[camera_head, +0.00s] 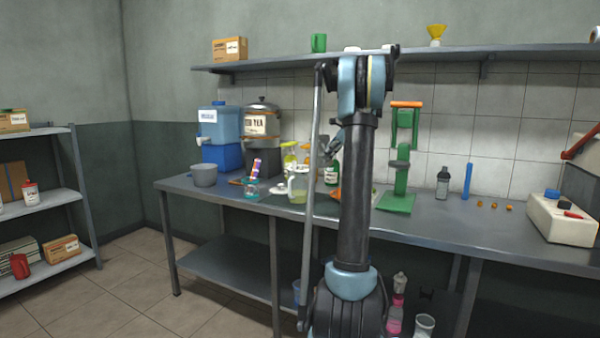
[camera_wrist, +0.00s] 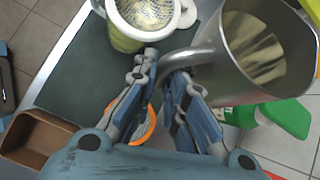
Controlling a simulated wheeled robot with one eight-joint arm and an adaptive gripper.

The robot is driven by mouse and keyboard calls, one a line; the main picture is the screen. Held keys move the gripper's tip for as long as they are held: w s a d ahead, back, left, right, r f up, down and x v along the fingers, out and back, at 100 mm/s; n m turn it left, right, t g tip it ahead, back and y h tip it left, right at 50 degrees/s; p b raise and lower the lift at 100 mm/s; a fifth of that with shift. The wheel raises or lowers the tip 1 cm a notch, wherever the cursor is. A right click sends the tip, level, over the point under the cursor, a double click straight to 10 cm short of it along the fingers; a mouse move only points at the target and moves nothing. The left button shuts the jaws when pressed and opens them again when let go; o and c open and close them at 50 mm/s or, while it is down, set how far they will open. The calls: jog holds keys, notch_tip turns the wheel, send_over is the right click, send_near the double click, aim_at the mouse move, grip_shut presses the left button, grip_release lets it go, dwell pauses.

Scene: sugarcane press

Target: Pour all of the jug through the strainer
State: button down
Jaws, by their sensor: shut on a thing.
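In the wrist view a metal jug (camera_wrist: 232,72) stands at the upper right, its inside showing a pale beige surface. My gripper (camera_wrist: 165,68) is shut on the jug's curved handle. To the left of the jug, a white-rimmed strainer (camera_wrist: 150,12) with a mesh sits on top of a container with green contents (camera_wrist: 122,40). The jug and strainer are apart. In the head view a glass pitcher with greenish contents (camera_head: 298,188) stands on the counter, left of my arm. My arm hides much of the area around my gripper (camera_head: 335,143) there.
The steel counter (camera_head: 440,222) carries a green press (camera_head: 402,165) right of my arm. A blue dispenser and a tea urn (camera_head: 261,122) stand at the back left. In the wrist view a dark mat (camera_wrist: 75,75), an orange ring (camera_wrist: 148,125) and a brown box (camera_wrist: 45,138) lie nearby.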

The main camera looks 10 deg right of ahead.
notch_tip(320, 180, up, 3)
jog(key=shift+w+d+f+m+g+y, duration=0.15)
jog(key=shift+m+g+y, duration=0.3)
jog(key=shift+y, duration=0.75)
jog(key=shift+r, duration=1.45)
